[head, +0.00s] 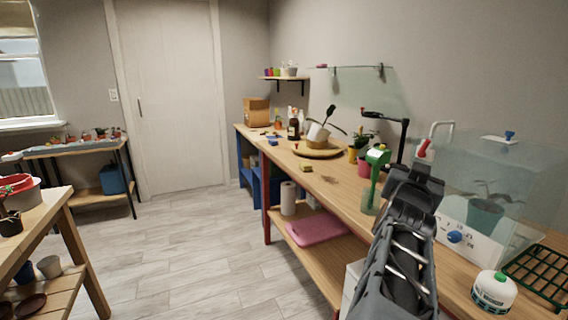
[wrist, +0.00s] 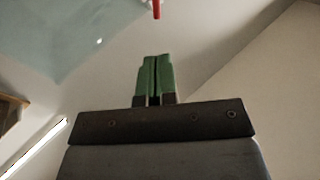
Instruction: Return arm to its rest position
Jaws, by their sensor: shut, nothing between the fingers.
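Behind the fingers there is mostly bare wall and ceiling.
A clear-sided box with a white control base (head: 452,238) stands right of my arm. A white bottle (head: 494,291) and a green rack (head: 540,275) are near the front. The floor (head: 190,250) at left is clear.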

